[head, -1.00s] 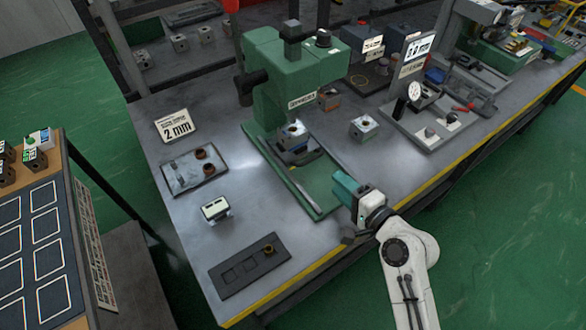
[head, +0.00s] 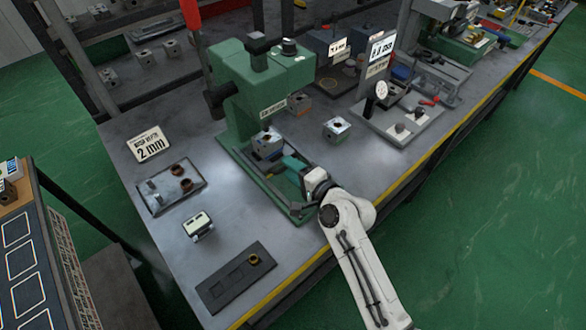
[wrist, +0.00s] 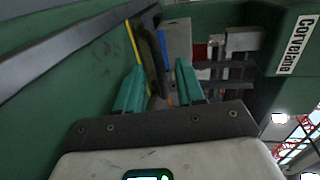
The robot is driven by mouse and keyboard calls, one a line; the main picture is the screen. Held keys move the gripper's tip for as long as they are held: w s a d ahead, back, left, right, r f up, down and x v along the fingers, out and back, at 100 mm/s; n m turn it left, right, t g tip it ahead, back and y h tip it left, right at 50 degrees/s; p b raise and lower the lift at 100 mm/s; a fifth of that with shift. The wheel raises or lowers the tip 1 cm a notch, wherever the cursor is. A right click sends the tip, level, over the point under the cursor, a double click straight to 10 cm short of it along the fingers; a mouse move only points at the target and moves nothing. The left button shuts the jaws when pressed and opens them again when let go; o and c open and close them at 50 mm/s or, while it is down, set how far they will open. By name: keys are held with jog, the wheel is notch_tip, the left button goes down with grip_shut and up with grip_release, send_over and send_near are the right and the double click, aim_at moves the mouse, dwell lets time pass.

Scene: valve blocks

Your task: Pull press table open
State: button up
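The green press (head: 262,88) stands on the grey workbench, with its green base reaching toward the front edge. A metal block (head: 267,143) sits on the press table under the press head. My gripper (head: 296,168) is low over the front of the press base, just in front of that block. In the wrist view my gripper (wrist: 160,80) has its two teal fingers apart. A dark upright bar (wrist: 152,55), perhaps the table's handle, shows between the fingers or just beyond them. I cannot tell whether either finger touches it.
A metal block (head: 337,128) stands on the bench right of the press. A fixture plate (head: 170,187), a small display device (head: 198,224) and a dark tray (head: 235,277) lie left of the press base. The front edge has a yellow stripe (head: 410,175).

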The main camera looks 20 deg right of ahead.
jog(key=shift+c, duration=0.5)
grip_shut()
